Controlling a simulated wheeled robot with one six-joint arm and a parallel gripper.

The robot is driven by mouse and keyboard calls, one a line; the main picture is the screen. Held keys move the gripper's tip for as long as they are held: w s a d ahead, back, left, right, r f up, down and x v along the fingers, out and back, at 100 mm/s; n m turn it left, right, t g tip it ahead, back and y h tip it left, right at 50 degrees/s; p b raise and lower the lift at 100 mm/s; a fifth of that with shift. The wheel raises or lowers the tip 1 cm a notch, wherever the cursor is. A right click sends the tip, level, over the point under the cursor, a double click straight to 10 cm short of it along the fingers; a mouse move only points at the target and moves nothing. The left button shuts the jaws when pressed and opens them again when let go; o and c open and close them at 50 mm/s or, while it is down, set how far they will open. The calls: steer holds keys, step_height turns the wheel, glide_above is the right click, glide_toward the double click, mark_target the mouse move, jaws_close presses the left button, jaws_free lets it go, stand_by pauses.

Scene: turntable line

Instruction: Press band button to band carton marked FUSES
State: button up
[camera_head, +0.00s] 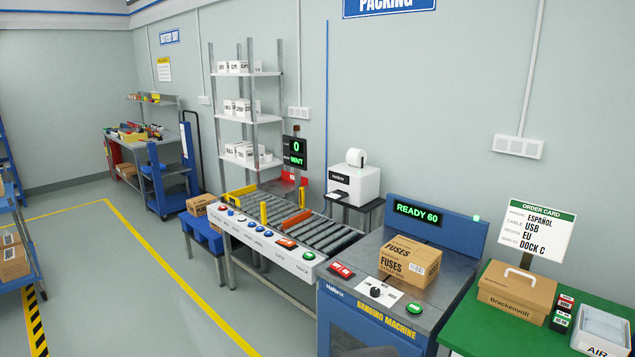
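A brown carton marked FUSES (408,262) sits upright on the grey top of the banding machine (372,329). The machine's display (418,213) reads READY 60 in green. On its front edge are a green button (414,309), a black knob (377,292) on a white plate and a red control (341,270). The small label on the green button is too small to read. The carton stands behind the knob and green button, apart from them. My gripper is not in view. A dark shape at the bottom edge, in front of the machine, is cut off and unclear.
A roller conveyor (290,243) with a button panel adjoins the machine at left; its display (295,150) reads 0 WAIT. A green table (470,330) at right holds a Brackenvolt box (516,291) and an order card (537,230).

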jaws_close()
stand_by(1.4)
